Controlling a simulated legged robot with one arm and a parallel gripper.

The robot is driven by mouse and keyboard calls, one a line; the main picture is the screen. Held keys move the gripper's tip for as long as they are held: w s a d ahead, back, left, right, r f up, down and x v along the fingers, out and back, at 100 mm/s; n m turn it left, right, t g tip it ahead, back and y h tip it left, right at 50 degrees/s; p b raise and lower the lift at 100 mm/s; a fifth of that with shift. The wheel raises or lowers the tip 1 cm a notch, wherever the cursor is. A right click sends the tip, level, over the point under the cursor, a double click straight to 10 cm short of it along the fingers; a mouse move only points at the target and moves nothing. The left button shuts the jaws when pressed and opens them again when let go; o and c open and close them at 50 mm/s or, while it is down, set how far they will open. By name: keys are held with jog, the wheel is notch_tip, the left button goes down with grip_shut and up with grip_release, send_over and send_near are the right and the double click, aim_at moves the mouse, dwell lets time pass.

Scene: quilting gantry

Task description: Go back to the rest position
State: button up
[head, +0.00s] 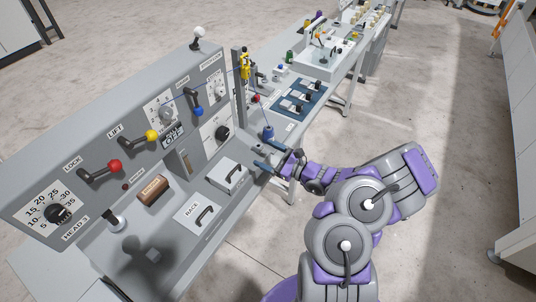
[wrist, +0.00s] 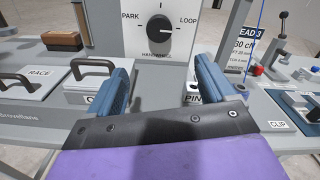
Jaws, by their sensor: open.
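My gripper (head: 273,157) is at the front edge of the console's shelf in the head view, at the end of my purple and grey arm. In the wrist view my gripper (wrist: 155,88) has its two blue fingers wide apart with nothing between them. The fingers point toward a panel with a black rotary knob (wrist: 160,24) marked PARK and LOOP. The same knob shows in the head view (head: 222,132), beyond and left of the gripper. A grey lid with a black handle (head: 231,175) lies just left of the gripper.
The console (head: 130,131) carries levers with red (head: 115,166), yellow (head: 152,135) and blue (head: 197,111) balls. The RACE lid (head: 197,214) and a brown block (head: 153,190) are on its shelf. A long bench (head: 345,75) runs to the back. Floor (head: 430,240) on the right is clear.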

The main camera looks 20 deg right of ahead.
dwell(0.3)
jog(key=s+a+r+n+g+y+b, duration=0.1)
jog(key=s+a+r+n+g+y, duration=0.3)
jog(key=a+r+n, duration=0.4)
jog(key=s+a+r+n+g+y, duration=0.2)
jog(key=s+a+r+n+g, duration=0.15)
jog(key=a+r+g, duration=0.45)
jog(key=s+a+n+g+h+b, duration=0.1)
jog(key=s+a+n+g, duration=0.2)
jog(key=s+a+n, duration=0.4)
jog(key=s+f+n+g+h+b, duration=0.1)
jog(key=s+n+g+h, duration=0.35)
jog(key=s, duration=0.95)
jog(key=s+d+f+n+t+h+b, duration=0.1)
jog(key=s+d+n+t+h, duration=0.1)
jog(key=s+d+h, duration=0.8)
jog(key=d+t+h, duration=0.1)
jog(key=d, duration=0.2)
jog(key=shift+n+b, duration=0.35)
jog(key=shift+n, duration=0.05)
